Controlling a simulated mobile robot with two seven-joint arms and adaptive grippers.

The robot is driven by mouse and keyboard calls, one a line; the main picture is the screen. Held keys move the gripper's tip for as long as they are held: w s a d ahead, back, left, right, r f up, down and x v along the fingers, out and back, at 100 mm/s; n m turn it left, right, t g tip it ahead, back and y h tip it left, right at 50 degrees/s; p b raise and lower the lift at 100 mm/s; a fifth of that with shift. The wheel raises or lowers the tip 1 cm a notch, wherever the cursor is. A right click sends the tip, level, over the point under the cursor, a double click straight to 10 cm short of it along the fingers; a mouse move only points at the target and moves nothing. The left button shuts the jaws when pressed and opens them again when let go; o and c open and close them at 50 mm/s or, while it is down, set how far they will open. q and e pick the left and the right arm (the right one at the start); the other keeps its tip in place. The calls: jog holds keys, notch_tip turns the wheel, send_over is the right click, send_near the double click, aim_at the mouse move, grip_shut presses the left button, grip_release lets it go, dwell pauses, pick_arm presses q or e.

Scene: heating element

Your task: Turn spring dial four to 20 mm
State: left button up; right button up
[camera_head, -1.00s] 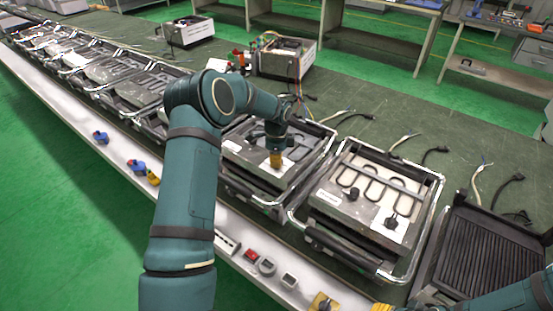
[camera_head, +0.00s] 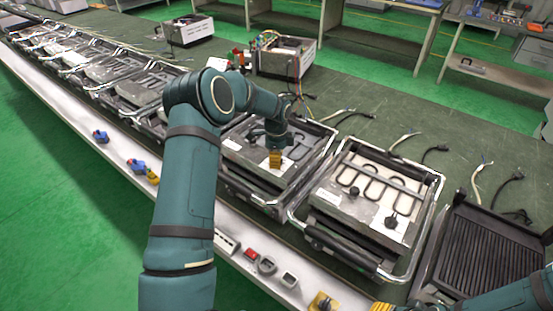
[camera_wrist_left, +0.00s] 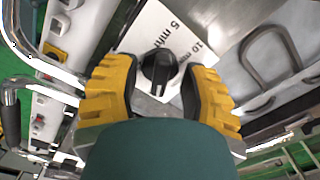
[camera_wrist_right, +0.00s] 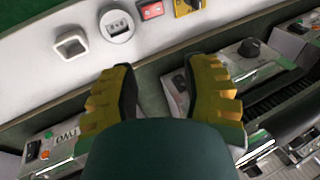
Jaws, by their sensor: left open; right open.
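A black dial (camera_wrist_left: 158,68) sits on a white label plate (camera_wrist_left: 150,28) printed "5 mm" and "10 mm" in the left wrist view. My left gripper (camera_wrist_left: 158,82) is open, with one yellow finger on each side of the dial; I cannot tell whether they touch it. In the head view my left gripper (camera_head: 275,158) points down over the grill unit (camera_head: 240,148) left of centre, and hides the dial. No 20 mm mark is readable. My right gripper (camera_wrist_right: 160,85) is open and empty above the bench's front edge; its yellow tip shows at the bottom of the head view (camera_head: 381,306).
A neighbouring grill unit (camera_head: 325,213) with a heating coil and black knobs (camera_head: 391,221) stands to the right. A ribbed grill plate (camera_head: 490,255) lies beyond it. Switches and sockets (camera_head: 267,265) line the white front ledge. Cables lie behind the units.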

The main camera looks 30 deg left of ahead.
pick_arm(q)
notch_tip(320, 180, up, 12)
jog(key=shift+f, duration=0.2)
dwell(0.7)
